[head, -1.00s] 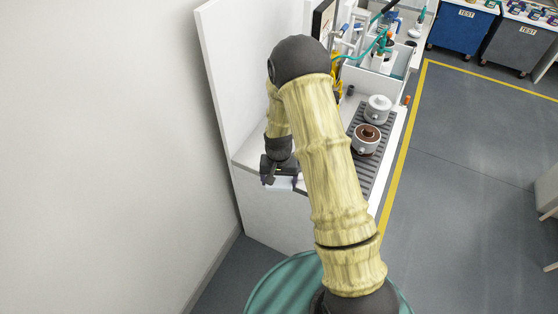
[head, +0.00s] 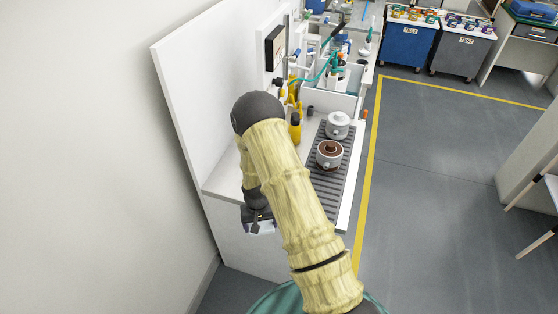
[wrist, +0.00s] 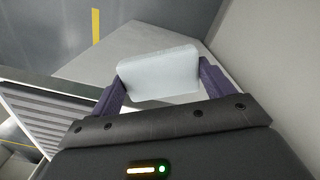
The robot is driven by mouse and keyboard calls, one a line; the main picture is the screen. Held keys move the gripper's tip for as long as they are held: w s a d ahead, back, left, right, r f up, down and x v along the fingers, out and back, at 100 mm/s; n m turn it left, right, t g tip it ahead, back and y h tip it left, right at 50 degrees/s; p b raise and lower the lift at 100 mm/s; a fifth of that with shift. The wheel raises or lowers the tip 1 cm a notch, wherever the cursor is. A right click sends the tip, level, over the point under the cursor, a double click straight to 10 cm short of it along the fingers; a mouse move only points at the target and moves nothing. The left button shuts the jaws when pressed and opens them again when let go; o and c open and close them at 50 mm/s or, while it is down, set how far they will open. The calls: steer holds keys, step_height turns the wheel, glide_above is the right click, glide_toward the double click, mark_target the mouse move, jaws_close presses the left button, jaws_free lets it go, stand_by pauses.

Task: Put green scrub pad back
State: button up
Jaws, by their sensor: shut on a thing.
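My gripper (wrist: 160,80) is shut on a pale, whitish block with rounded corners (wrist: 158,72), held between two dark purple fingers. Its visible face shows no clear green, so I cannot tell whether this is the green scrub pad. In the head view my gripper (head: 258,221) is at the near end of the white counter, and a small pale piece of the block shows below it. My arm hides part of the counter. No other scrub pad can be made out.
The counter bears a grey slatted strip (head: 327,188), a white round pot (head: 338,125), a brown-topped pot (head: 329,153) and a yellow bottle (head: 295,128). A white bin (head: 344,103) stands behind. A tall white panel (head: 190,110) borders the left. Open floor lies right.

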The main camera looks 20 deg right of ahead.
steer(key=s+d+f+n, duration=0.1)
steer(key=s+f, duration=0.3)
steer(key=f, duration=0.6)
steer(key=shift+d+f+n, duration=0.2)
steer(key=shift+d+n, duration=0.2)
steer(key=shift+d, duration=0.15)
